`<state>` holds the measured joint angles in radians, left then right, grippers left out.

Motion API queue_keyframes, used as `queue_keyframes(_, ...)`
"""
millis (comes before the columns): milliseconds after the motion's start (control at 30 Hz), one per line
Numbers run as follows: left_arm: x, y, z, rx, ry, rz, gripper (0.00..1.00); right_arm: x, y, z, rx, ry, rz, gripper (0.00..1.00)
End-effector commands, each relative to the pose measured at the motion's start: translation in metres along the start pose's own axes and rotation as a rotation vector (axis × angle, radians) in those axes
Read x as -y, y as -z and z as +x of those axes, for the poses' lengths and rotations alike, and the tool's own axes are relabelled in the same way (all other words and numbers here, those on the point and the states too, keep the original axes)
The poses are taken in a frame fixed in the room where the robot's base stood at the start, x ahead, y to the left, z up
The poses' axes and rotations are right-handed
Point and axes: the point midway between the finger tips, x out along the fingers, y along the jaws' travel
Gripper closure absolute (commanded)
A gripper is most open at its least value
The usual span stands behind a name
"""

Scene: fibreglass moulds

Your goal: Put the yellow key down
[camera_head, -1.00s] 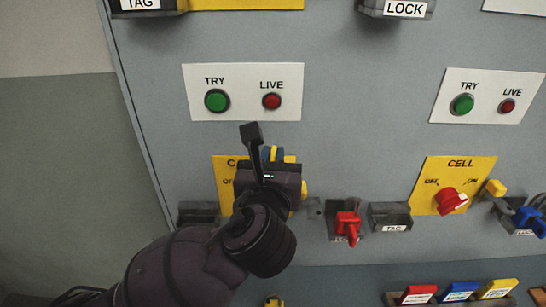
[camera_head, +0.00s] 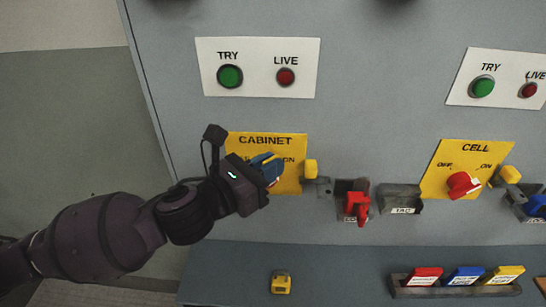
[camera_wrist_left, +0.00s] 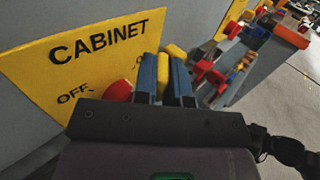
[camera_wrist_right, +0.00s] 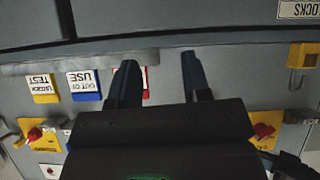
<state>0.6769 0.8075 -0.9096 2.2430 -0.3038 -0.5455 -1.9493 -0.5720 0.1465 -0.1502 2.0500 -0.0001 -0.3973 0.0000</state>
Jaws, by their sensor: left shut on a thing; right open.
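My left gripper (camera_head: 268,170) is in front of the yellow CABINET plate (camera_head: 292,178). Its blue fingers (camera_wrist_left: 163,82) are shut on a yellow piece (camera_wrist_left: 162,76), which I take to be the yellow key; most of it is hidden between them. A red knob (camera_wrist_left: 118,91) shows left of the fingers in the left wrist view. A yellow block (camera_head: 311,169) sits at the plate's right edge. My right gripper (camera_wrist_right: 158,82) is open and empty in its wrist view and out of the head view.
A ledge (camera_head: 220,270) runs below the panel, with a small yellow padlock-like item (camera_head: 281,283) on it. A rack of red, blue and yellow tags (camera_head: 463,277) stands to the right. A red item (camera_head: 356,206) and a TAG holder (camera_head: 401,198) protrude from the panel.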

Motion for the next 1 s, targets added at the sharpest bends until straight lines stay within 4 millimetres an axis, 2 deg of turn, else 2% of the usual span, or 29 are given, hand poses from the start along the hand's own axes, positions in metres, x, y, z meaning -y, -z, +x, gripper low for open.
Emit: queue_keyframes(1000, -0.006, 0.046, -0.025, 0.001, 0.613, 0.0, 1.0, 0.0, 0.0, 0.0, 0.0, 0.0, 0.0, 0.56)
